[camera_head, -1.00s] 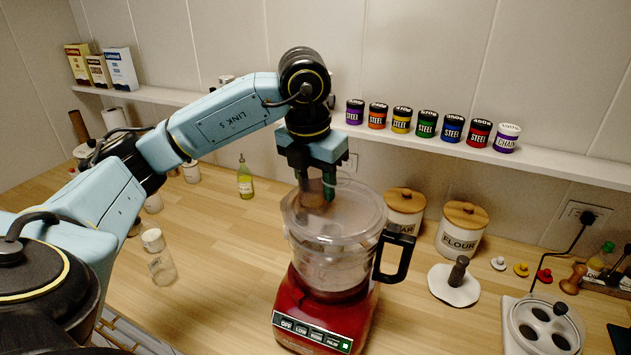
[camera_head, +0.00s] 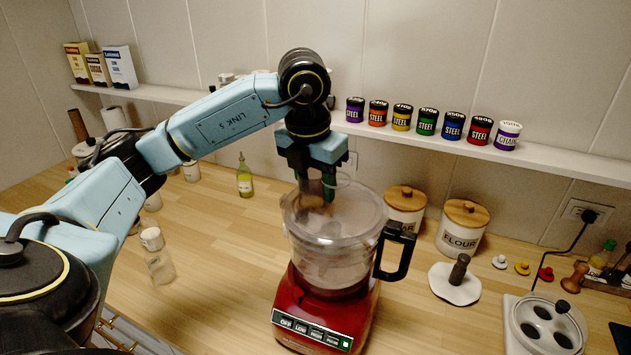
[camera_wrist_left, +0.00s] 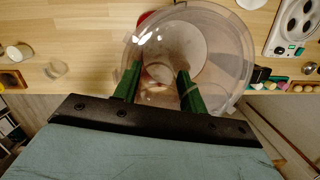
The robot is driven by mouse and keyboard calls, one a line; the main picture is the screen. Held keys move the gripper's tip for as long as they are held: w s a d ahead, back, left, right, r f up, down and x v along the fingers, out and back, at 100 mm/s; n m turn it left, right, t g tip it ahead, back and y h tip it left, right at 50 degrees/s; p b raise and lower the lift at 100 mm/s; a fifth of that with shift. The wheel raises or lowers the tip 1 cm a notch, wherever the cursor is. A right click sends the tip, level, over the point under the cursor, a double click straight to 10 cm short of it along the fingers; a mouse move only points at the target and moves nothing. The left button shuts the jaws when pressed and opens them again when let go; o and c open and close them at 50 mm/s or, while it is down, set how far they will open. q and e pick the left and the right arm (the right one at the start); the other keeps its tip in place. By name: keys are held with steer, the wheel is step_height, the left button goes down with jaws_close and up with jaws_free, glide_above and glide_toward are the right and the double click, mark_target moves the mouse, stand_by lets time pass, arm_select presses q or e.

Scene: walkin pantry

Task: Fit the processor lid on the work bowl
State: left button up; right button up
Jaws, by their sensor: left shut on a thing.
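The red food processor (camera_head: 300,300) stands on the wooden counter with its clear work bowl (camera_head: 325,268) and black handle (camera_head: 397,252). The clear, round processor lid (camera_head: 358,207) lies over the bowl's top, roughly level. I cannot tell whether its rim is fully seated or turned into place. My left gripper (camera_head: 316,192) points down from above, shut on the raised clear part of the lid, left of its middle. In the left wrist view, the green fingers (camera_wrist_left: 158,78) straddle that part and the lid (camera_wrist_left: 228,58) spreads out beyond them. My right gripper is not in view.
Sugar and flour canisters (camera_head: 462,228) stand behind the bowl at right. A white disc with a dark knob (camera_head: 455,283) and a white appliance (camera_head: 545,325) lie further right. A glass jar (camera_head: 158,262) stands at left. A shelf (camera_head: 420,135) with several tins runs behind.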

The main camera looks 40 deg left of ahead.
arm_select(q)
steer(key=shift+f+b, duration=0.45)
steer(key=shift+f, duration=0.15)
steer(key=o, duration=1.2)
steer(key=shift+r, duration=0.55)
steer(key=r+p, duration=0.1)
steer(key=r, duration=0.3)
steer(key=s+r+p, duration=0.1)
steer(key=r, duration=0.3)
steer(key=s+r+p, duration=0.1)
steer(key=r, duration=0.3)
steer(key=shift+d+r, duration=0.1)
